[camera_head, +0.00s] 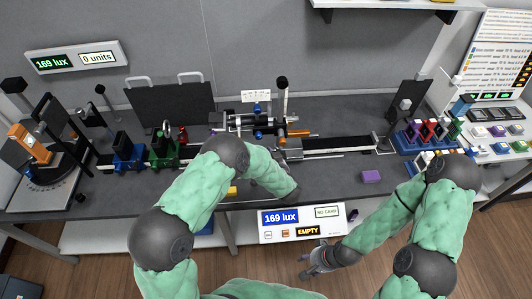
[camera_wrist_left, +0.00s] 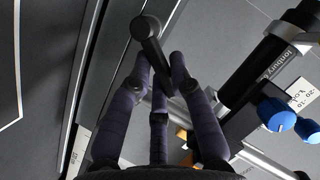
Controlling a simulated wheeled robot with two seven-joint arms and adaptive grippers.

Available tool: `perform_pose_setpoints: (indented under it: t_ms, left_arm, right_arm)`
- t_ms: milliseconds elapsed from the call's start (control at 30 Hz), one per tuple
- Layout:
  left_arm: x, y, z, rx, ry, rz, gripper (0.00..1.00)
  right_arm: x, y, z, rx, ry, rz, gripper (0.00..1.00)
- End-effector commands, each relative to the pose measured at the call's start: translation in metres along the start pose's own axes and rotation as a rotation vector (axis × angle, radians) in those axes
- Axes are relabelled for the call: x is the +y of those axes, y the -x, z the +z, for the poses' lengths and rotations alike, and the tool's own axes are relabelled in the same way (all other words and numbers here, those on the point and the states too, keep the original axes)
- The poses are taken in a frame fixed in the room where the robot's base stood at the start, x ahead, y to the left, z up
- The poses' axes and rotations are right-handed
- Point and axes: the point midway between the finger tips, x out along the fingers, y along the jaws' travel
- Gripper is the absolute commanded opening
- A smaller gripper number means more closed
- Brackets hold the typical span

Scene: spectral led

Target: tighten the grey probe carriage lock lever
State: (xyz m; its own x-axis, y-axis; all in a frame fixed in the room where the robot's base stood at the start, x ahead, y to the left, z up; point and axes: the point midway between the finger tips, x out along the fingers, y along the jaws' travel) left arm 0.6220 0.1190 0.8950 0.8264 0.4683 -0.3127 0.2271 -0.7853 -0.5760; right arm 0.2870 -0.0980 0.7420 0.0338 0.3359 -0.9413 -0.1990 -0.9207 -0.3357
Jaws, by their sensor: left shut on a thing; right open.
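The dark grey lever (camera_wrist_left: 149,42), with a rounded end, shows in the left wrist view. Its arm runs down between the fingertips of my left gripper (camera_wrist_left: 160,72), which is shut on it. The fingers hide the lower end of the lever. In the head view my left forearm reaches over the middle of the bench, and I cannot make out the lever or the left fingers there. My right gripper (camera_head: 320,260) is open and empty, low in front of the bench near the display panel, away from the lever.
A black cylinder (camera_wrist_left: 262,68) and blue knobs (camera_wrist_left: 275,113) stand close to the right of the left gripper. The display panel (camera_head: 302,222) hangs in front.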

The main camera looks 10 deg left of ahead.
Motion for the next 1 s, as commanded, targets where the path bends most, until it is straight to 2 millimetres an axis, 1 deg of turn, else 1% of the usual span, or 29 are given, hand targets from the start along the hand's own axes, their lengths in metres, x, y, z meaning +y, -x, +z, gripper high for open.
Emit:
perform_pose_setpoints:
  t_ms: [467,500,833,933,1000]
  left_arm:
    - [0.001,0.000,-0.001,0.003,-0.014,-0.002,0.00]
    - [0.001,0.000,-0.001,0.003,-0.014,-0.002,0.31]
    - [0.001,0.001,-0.001,0.002,-0.012,-0.003,0.31]
    - [0.001,0.005,-0.001,0.002,-0.012,-0.002,0.31]
    - [0.001,0.013,-0.001,0.002,-0.012,-0.001,0.31]
  right_arm:
    - [0.000,0.000,0.000,0.000,0.000,0.000,0.52]
    - [0.000,0.000,0.000,0.000,0.000,0.000,0.52]
    - [0.000,0.000,0.000,0.000,0.000,0.000,0.52]
    - [0.000,0.000,0.000,0.000,0.000,0.000,0.52]
    - [0.000,0.000,0.000,0.000,0.000,0.000,0.52]
